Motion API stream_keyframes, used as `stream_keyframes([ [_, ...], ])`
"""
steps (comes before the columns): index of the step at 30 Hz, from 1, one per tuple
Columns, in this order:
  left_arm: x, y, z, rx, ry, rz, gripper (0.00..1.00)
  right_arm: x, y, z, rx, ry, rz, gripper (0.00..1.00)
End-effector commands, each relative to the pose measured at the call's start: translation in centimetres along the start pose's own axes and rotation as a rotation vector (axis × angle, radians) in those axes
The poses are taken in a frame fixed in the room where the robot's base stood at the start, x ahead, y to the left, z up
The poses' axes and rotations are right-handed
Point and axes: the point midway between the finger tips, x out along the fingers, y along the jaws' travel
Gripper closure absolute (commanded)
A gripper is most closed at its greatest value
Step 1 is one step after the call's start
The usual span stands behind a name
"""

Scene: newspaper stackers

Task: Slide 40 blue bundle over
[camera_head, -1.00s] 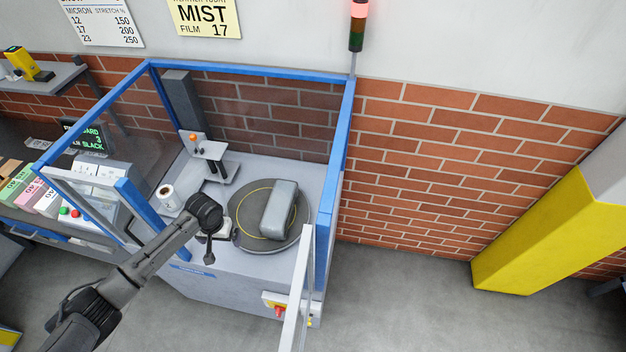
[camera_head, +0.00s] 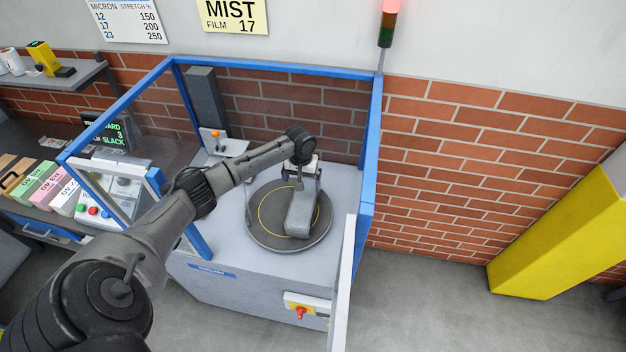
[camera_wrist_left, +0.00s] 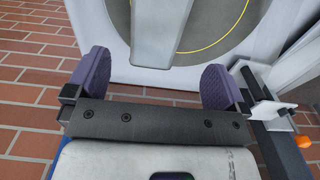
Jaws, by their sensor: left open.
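A grey block-shaped bundle (camera_head: 301,215) lies on the dark round turntable (camera_head: 262,238) inside the blue-framed wrapping machine. I see no clearly blue bundle. My left gripper (camera_head: 303,176) is above the far end of the grey bundle. In the left wrist view, the gripper (camera_wrist_left: 155,80) is open with its purple pads apart and nothing between them. The grey bundle (camera_wrist_left: 160,30) shows beyond the pads, roughly in line with the gap. Whether the gripper touches it cannot be told. My right gripper is not in view.
Green (camera_head: 34,180), pink (camera_head: 48,187) and white (camera_head: 66,198) packs with printed labels sit on the left bench. The machine's blue frame (camera_head: 369,150) and clear panels surround the turntable. A yellow pillar (camera_head: 555,235) stands right; floor between is clear.

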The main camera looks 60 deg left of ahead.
Motion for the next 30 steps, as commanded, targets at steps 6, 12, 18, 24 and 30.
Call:
stream_keyframes([
  [6,-0.1,-0.1,-0.1,-0.002,0.000,0.000,0.00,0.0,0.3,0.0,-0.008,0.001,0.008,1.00],
  [12,0.1,0.0,0.0,-0.002,0.000,0.000,0.00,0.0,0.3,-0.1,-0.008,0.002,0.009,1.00],
  [18,2.0,0.0,0.0,-0.004,-0.002,-0.001,0.00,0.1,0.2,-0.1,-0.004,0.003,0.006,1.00],
  [24,5.6,0.0,0.0,-0.004,-0.002,0.000,0.00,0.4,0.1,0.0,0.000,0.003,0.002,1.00],
  [30,9.1,0.0,0.0,-0.004,-0.002,0.000,0.00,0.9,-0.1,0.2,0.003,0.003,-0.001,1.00],
])
